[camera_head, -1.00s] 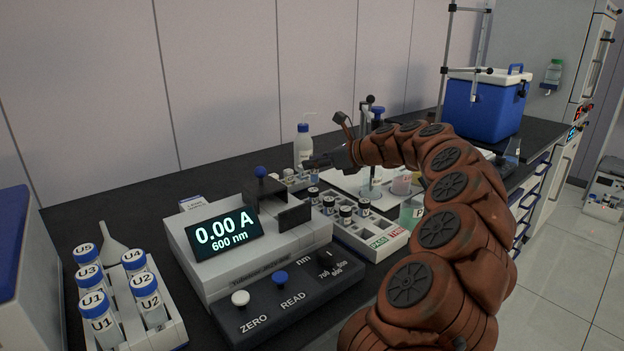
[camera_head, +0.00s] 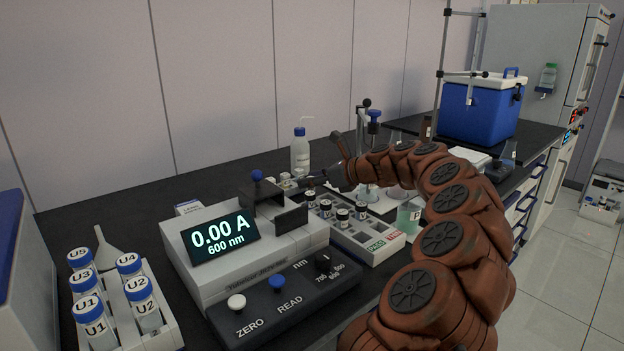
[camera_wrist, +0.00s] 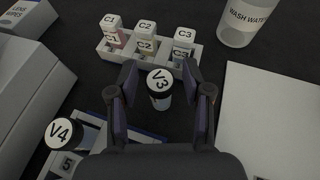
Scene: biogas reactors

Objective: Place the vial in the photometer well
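In the wrist view a vial with a white-topped dark cap marked V3 (camera_wrist: 160,84) stands between the fingers of my gripper (camera_wrist: 167,88). A dark gap shows on both sides of it, so the gripper looks open around it. In the head view my gripper (camera_head: 322,178) is beyond the vial rack, small and dark, and V3 cannot be made out clearly. The photometer (camera_head: 245,245) reads 0.00 A at 600 nm. Its black well housing (camera_head: 268,201) with a blue knob is left of my gripper; the well opening is hidden.
The vial rack (camera_head: 376,248) holds several capped vials, with V4 (camera_wrist: 62,132) nearby in the wrist view. A white holder (camera_wrist: 150,56) with C1, C2 and C3 lies beyond V3. A wash water bottle (camera_head: 300,152) stands behind. U-labelled tubes (camera_head: 140,300) are at front left.

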